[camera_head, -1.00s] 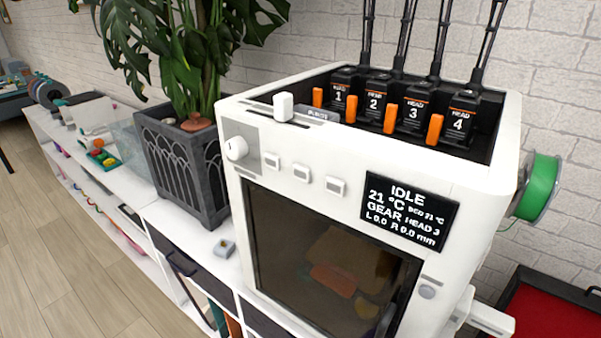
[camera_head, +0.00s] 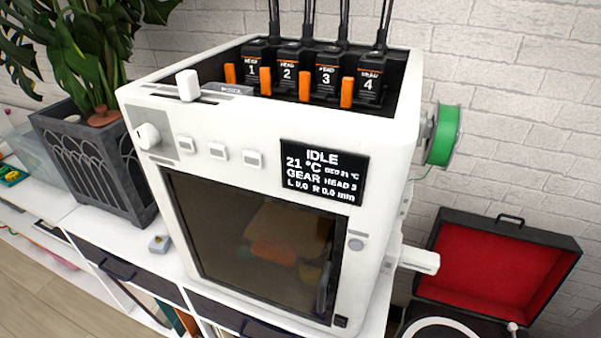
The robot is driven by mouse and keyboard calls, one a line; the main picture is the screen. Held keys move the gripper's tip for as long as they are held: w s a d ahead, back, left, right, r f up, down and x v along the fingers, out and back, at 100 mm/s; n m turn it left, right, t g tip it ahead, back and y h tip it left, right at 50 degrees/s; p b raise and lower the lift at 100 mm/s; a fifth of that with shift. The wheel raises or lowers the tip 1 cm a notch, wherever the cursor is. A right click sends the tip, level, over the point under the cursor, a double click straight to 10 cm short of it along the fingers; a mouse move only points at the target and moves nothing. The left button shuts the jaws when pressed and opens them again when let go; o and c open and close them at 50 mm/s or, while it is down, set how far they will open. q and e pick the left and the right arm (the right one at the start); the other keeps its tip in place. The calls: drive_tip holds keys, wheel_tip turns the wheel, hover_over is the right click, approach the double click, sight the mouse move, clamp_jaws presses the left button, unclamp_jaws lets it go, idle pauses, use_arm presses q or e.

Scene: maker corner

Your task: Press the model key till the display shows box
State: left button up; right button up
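A white 3D printer (camera_head: 380,240) stands on a white shelf unit. Its black display (camera_head: 323,172) reads IDLE, 21 °C, bed 21 °C, GEAR, HEAD 3, L 0.0 R 0.0 mm. Left of the display is a row of three small keys: a left key (camera_head: 187,144), a middle key (camera_head: 218,151) and a right key (camera_head: 252,158). Their labels are too small to read, so I cannot tell which is the model key. A round white knob (camera_head: 148,136) sits further left, and a white slider (camera_head: 188,85) is on the top edge. Neither gripper is in view.
A dark planter (camera_head: 95,165) with a large-leaved plant stands left of the printer. A small grey block with a button (camera_head: 159,243) lies on the shelf in front. A green spool (camera_head: 444,136) hangs on the printer's right side. An open red-lined case (camera_head: 490,262) is at right.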

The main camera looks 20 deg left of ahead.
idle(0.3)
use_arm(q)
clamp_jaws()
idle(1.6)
